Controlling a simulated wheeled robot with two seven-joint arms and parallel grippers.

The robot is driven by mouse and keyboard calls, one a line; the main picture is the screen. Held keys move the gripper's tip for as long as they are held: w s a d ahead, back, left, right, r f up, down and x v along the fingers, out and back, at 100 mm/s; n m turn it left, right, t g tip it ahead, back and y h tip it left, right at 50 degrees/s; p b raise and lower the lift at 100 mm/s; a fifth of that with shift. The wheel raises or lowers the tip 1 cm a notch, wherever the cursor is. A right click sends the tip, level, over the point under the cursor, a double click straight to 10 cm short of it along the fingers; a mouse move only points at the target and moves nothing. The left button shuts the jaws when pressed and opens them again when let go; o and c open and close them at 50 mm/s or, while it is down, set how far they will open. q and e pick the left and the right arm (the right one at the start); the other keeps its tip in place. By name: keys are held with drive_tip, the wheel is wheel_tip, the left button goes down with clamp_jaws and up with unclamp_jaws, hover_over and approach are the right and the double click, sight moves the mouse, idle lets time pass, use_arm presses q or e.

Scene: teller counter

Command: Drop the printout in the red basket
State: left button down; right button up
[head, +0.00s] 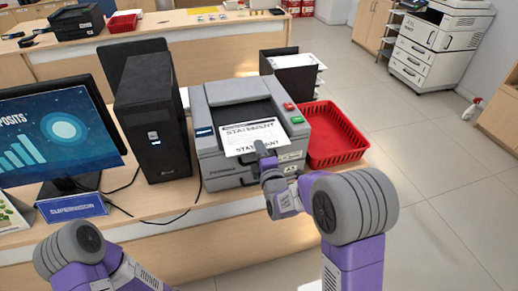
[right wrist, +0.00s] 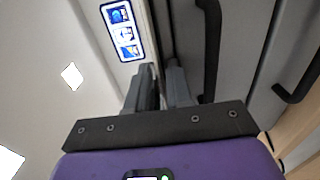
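The printout (head: 252,139), a white sheet headed "STATEMENT", lies on the front of the grey printer (head: 222,96), its near edge sticking out. My right gripper (head: 262,150) is at that near edge, one finger overlapping the sheet in the head view. The right wrist view shows both fingers (right wrist: 160,72) with a gap between them; I cannot make out the sheet there. The red basket (head: 337,128) stands right of the printer and looks empty. My left arm shows at the lower left; its gripper is out of frame.
A black computer tower (head: 152,118) stands left of the printer, beside a monitor (head: 58,135) and a blue sign (head: 72,207). A dark holder with papers (head: 295,75) stands behind the basket.

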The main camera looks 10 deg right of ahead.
drive_tip(key=shift+c, duration=0.3)
clamp_jaws()
wheel_tip(320, 180, up, 3)
drive_tip(key=shift+f+p, duration=0.1)
drive_tip(key=shift+p, duration=1)
drive_tip(key=shift+f, duration=0.15)
